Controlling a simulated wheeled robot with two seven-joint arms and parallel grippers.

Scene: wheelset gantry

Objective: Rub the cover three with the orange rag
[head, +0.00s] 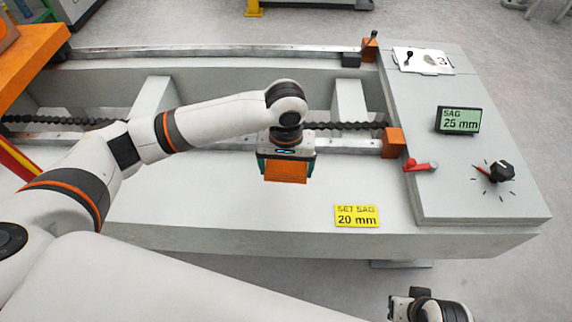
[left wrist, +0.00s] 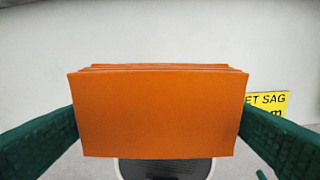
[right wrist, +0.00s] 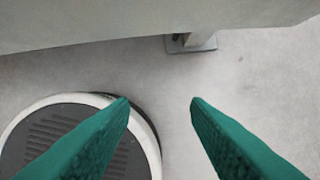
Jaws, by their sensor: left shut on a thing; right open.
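The orange rag (head: 286,172) is a folded block held in my left gripper (head: 287,160), above the front part of the grey bench. In the left wrist view the rag (left wrist: 158,112) fills the space between the green fingers. Cover three (head: 436,61) is a white plate marked 3 at the far right of the bench top, with a grey smudge beside the number and a small black-knobbed lever at its left. The left gripper is well to the left and in front of it, apart from it. My right gripper (right wrist: 158,102) is open and empty, low over the floor beside the bench.
The raised right block carries a green SAG 25 mm display (head: 459,120), a black dial (head: 500,171) and a red lever (head: 420,166). Orange blocks (head: 394,142) and rails lie between rag and cover. A yellow SET SAG 20 mm sign (head: 357,216) is on the front.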

